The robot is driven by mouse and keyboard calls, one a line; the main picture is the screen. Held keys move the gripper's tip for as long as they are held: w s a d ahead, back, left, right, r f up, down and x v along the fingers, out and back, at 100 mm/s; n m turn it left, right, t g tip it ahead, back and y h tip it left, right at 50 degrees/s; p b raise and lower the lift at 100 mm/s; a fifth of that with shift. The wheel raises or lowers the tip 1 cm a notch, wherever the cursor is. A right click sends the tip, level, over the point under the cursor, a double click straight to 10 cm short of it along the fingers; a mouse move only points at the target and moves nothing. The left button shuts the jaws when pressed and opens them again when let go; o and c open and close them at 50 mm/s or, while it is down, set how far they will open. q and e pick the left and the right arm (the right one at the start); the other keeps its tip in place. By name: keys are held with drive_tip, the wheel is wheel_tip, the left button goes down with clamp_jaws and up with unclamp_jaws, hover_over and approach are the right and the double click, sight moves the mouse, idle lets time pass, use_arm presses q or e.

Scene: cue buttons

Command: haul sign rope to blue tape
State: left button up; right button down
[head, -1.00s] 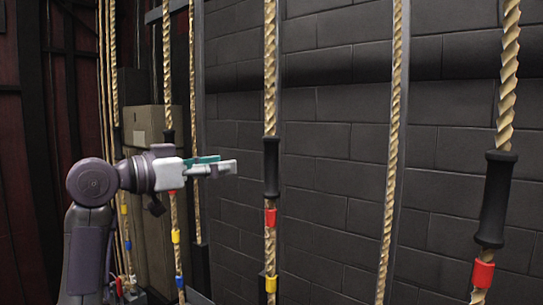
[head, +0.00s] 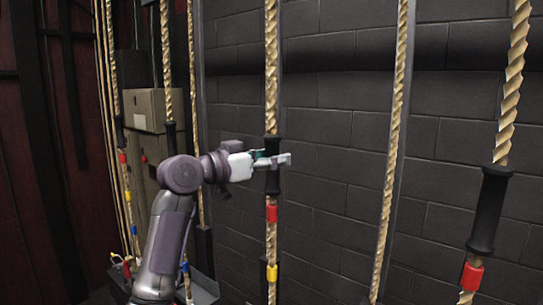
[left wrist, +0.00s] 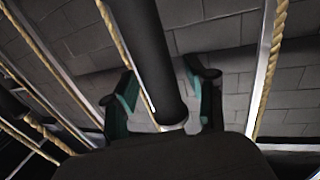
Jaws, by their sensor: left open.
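The middle rope (head: 271,70) hangs vertically and carries a black handle sleeve (head: 272,183). Below the sleeve are red tape (head: 271,213) and yellow tape (head: 272,272); no blue tape shows on this rope within the frame. My left gripper (head: 272,160) is open at the upper part of the sleeve. In the left wrist view the black sleeve (left wrist: 150,50) runs between the two spread teal-padded fingers; whether either touches it I cannot tell. Blue tape (head: 185,267) shows on a rope farther left, partly behind my arm. My right gripper is not in view.
Another handled rope (head: 490,210) with red tape hangs at the right, and a plain rope (head: 396,110) hangs between. A dark block wall (head: 340,140) stands behind the ropes.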

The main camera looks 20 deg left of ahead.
sight(269, 228)
use_arm(q)
drive_tip(key=shift+c, duration=0.3)
clamp_jaws()
wheel_tip(269, 228, down, 17)
drive_tip(key=b, duration=1.1)
drive_tip(key=shift+b, duration=0.3)
drive_tip(key=shift+o, duration=0.3)
unclamp_jaws()
